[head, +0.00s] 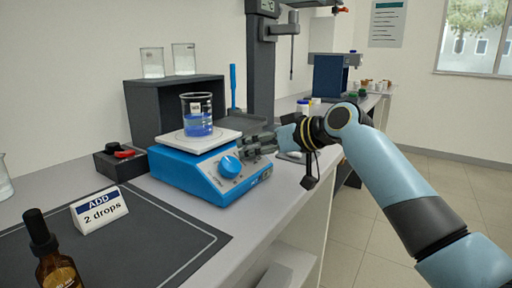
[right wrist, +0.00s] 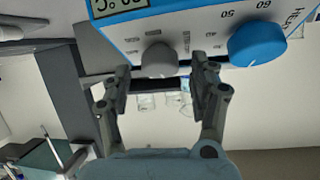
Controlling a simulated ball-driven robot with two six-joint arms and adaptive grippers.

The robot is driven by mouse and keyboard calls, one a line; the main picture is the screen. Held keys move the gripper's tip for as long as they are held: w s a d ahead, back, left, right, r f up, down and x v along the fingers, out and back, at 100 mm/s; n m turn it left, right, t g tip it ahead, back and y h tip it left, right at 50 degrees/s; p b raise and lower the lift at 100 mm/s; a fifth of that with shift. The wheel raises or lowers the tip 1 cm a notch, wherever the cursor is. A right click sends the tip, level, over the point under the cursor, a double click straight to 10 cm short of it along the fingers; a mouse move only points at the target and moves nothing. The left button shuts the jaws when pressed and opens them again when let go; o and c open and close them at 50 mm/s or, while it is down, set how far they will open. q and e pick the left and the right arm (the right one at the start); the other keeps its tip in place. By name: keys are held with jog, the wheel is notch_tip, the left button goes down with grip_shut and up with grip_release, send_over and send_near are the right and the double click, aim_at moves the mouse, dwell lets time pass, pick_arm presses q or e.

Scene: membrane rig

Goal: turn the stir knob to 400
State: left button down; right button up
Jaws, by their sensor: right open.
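The blue hot plate stirrer (head: 190,175) stands on the bench with a white top plate (head: 199,141) and a beaker of blue liquid (head: 197,118) on it. Its front has a large blue knob (head: 230,166), beside the lettering HEAT in the right wrist view (right wrist: 257,42). A smaller grey knob (right wrist: 160,60) is on the same panel; in the head view my gripper hides it. My right gripper (head: 262,143) is at the right part of the panel. In the right wrist view it is open (right wrist: 160,74), its fingers on either side of the grey knob, with gaps visible. My left gripper is out of view.
A dark box with a red switch (head: 122,153) stands left of the stirrer. A dropper bottle (head: 54,255) and an "ADD 2 drops" sign (head: 100,209) are on the dark mat (head: 160,250). A dark shelf (head: 155,112) with two beakers is behind.

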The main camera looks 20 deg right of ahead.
jog(key=shift+w+a+f, duration=0.2)
jog(key=shift+w+a, duration=0.05)
jog(key=shift+w, duration=0.1)
